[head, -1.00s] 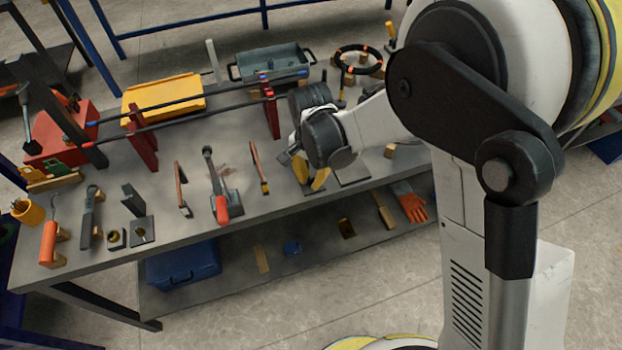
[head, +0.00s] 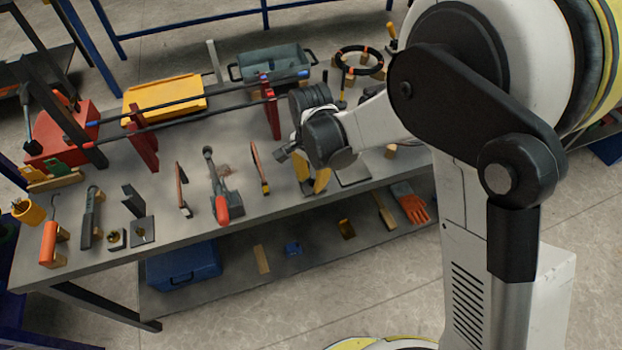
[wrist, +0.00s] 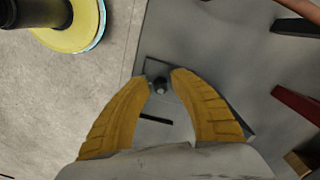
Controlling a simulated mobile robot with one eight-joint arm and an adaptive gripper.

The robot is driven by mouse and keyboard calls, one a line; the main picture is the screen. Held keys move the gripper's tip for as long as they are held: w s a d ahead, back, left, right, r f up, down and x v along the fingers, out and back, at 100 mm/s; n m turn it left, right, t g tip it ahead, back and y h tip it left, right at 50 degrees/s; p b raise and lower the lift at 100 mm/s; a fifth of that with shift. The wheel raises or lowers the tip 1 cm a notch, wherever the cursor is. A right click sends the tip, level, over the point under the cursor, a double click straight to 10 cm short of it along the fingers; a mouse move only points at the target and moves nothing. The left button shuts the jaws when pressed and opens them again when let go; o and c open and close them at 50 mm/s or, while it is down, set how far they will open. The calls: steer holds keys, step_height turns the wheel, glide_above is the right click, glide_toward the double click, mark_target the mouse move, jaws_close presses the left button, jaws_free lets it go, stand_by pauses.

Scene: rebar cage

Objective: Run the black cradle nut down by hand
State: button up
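My gripper (wrist: 160,77) has two ribbed yellow fingers, parted, pointing down at a grey plate (wrist: 195,112) on the bench. A small dark nut (wrist: 160,86) shows between the fingertips in the wrist view, near the plate's corner. A sliver of space seems to show on each side of it, and I cannot tell whether either finger touches it. The plate has a dark slot close to the nut. In the head view my gripper (head: 312,182) is low over the bench's front edge, and the plate (head: 353,172) shows beside it. The nut is hidden there by my wrist.
Red uprights (head: 142,140) carry long dark bars behind and left of my gripper. A red-handled tool (head: 222,208) and other hand tools lie on the bench to the left. A grey tray (head: 272,64) stands at the back. The lower shelf holds a blue box (head: 183,264) and gloves.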

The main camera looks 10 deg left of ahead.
mark_target(311, 180)
steer(key=shift+o, duration=0.2)
step_height(311, 180, up, 12)
stand_by(0.5)
